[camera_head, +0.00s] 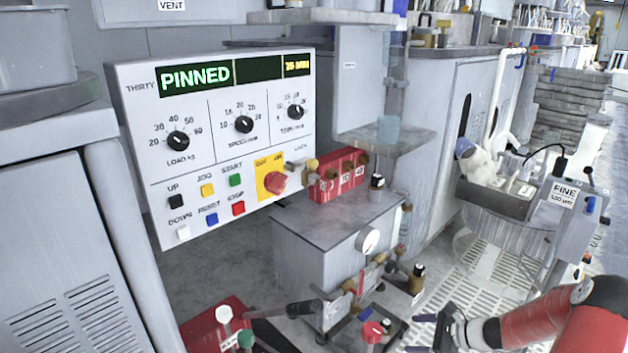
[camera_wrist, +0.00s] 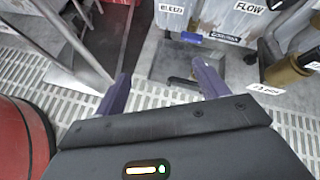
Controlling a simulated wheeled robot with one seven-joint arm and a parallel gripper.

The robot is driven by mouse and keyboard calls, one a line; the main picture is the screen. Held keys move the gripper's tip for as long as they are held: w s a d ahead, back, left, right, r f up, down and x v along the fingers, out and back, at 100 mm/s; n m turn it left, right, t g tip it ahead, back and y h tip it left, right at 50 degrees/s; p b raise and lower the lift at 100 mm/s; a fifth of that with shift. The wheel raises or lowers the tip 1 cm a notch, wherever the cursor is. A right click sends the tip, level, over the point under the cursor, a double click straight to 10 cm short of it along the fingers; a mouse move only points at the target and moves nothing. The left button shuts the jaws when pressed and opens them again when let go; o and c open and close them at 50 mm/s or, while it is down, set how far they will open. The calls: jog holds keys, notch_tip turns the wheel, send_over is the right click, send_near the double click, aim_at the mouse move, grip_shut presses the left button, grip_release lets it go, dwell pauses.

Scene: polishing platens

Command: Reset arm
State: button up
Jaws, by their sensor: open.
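My gripper (camera_head: 442,322) is at the lower right of the head view, low over the grated floor and to the right of the valve fittings. In the wrist view my gripper (camera_wrist: 160,85) shows two purple fingers spread apart with nothing between them. My red and grey arm comes in from the lower right corner of the head view. The control panel (camera_head: 215,130) stands at the left and reads PINNED, with dials and coloured buttons. It is well apart from my gripper.
A grey cabinet with a gauge (camera_head: 367,241) and brass fittings stands left of my gripper. A stand labelled FINE (camera_head: 563,195) is behind my arm at the right. The grated floor (camera_head: 490,268) between them is largely clear. In the wrist view, labelled fittings (camera_wrist: 290,68) are at the right.

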jog(key=s+a+r+n+g+h+p, duration=0.15)
jog(key=s+a+r+n, duration=0.25)
jog(key=r, duration=0.5)
jog(key=s+a+r+n+g+h+p, duration=0.1)
jog(key=s+a+r+n+h, duration=0.15)
jog(key=s+r+n, duration=0.4)
jog(key=s+a+r+n+g+h+p, duration=0.1)
jog(key=a+r+n+g+h+p, duration=0.3)
jog(key=r, duration=0.6)
jog(key=s+a+r+n+t+h, duration=0.1)
jog(key=s+r+n+t, duration=0.5)
jog(key=s+r, duration=0.7)
jog(key=s+a+n, duration=0.1)
jog(key=s, duration=0.2)
jog(key=shift+s+h+p, duration=0.3)
jog(key=shift+h+p, duration=0.1)
jog(key=shift+r, duration=0.1)
